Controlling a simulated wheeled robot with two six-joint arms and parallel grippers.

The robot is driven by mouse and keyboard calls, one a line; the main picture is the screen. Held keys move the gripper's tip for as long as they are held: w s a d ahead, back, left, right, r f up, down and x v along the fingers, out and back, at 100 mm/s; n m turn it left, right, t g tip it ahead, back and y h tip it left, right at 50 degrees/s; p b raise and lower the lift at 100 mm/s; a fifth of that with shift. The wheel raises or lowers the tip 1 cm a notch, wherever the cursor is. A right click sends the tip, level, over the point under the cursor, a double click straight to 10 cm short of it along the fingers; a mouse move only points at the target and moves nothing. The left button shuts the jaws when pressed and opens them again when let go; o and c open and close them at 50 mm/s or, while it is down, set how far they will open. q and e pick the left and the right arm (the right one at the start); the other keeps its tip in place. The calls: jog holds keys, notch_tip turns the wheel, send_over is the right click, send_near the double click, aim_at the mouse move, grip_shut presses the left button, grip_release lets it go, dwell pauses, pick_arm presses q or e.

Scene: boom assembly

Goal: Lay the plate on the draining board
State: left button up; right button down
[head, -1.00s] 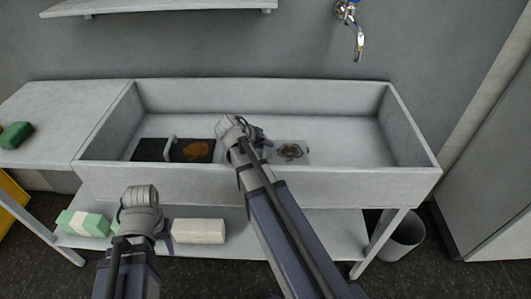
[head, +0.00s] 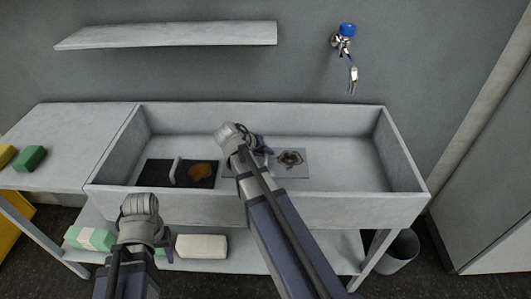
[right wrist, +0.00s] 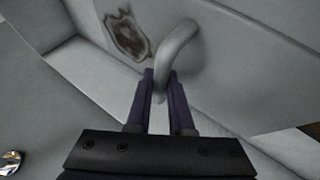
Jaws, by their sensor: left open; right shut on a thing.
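The grey plate (head: 301,168) has a dark brown stain and is partly hidden behind my right arm. In the right wrist view, its curved handle (right wrist: 178,44) is between the fingers of my right gripper (right wrist: 160,90), which is shut on it. The plate appears slightly raised inside the sink (head: 330,205). A black plate (head: 158,173) with an orange-brown stain and a grey handle lies on the sink floor to the left. The draining board (head: 70,150) is the flat surface left of the sink. My left gripper (head: 139,205) is open and empty in front of the sink.
A green block (head: 30,158) and a yellow block (head: 6,155) sit at the board's left; its right part is bare. Green-and-white (head: 90,238) and white (head: 202,246) blocks lie on the lower shelf. The tap (head: 345,45) hangs above the sink's right.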

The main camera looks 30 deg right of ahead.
pick_arm(q)
jog(key=shift+r+p, duration=0.7)
jog(key=shift+r, duration=0.5)
pick_arm(e)
jog(key=shift+r, duration=1.25)
